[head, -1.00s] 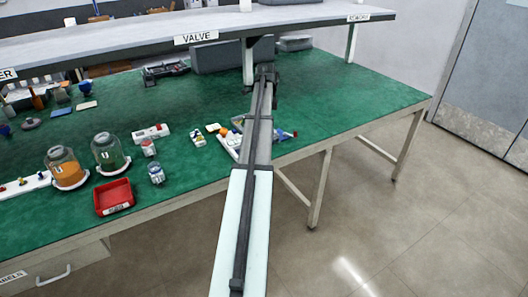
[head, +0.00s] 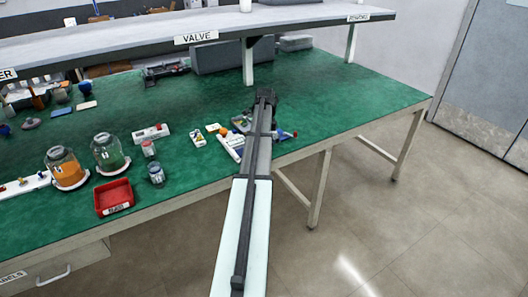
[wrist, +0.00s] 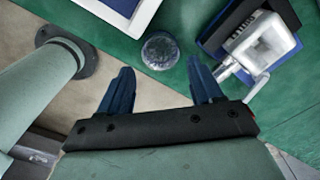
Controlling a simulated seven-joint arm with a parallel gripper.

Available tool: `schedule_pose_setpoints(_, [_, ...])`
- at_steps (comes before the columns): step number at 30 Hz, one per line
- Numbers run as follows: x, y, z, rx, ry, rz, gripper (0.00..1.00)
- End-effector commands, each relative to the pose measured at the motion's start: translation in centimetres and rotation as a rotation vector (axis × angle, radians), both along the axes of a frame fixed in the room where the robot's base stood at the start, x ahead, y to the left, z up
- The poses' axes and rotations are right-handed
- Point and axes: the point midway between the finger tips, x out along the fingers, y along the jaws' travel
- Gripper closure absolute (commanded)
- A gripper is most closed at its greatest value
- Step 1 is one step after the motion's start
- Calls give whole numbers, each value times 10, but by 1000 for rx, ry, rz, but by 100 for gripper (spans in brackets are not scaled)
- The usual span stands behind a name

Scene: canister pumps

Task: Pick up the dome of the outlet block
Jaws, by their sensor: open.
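In the wrist view a clear, round, dome-like piece (wrist: 160,50) stands on the green table top, just beyond my fingertips. It looks like the dome, but I cannot tell for sure. My gripper (wrist: 160,66) is open and empty, with its two blue fingers spread to the left and right of the clear piece's line. Right of it is a dark blue block with a silver-white metal fitting (wrist: 262,42), possibly the outlet block. In the head view my arm hides most of this spot, and the fingers cannot be made out.
A white tray with a blue inside (wrist: 125,8) is close at the wrist view's top. In the head view a red bin (head: 114,197), an orange jar (head: 65,170) and a green jar (head: 110,153) stand left. The shelf (head: 290,14) overhangs the back. The table's right side is clear.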

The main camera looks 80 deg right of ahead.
Motion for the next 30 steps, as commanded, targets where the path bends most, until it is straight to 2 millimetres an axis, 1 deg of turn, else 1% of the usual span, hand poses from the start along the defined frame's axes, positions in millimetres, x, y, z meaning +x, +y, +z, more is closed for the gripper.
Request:
schedule_pose_setpoints(6, [4,-1,-29,2,0,0,35])
schedule_pose_setpoints(9, [4,-1,-39,0,0,0,35])
schedule_pose_setpoints(12, [4,-2,-43,-1,0,0,35])
schedule_pose_setpoints(17, [4,-2,-43,-1,0,0,35])
schedule_pose_setpoints(20, [4,-2,-43,-1,0,0,43])
schedule_pose_setpoints(30, [4,-2,-43,-1,0,0,75])
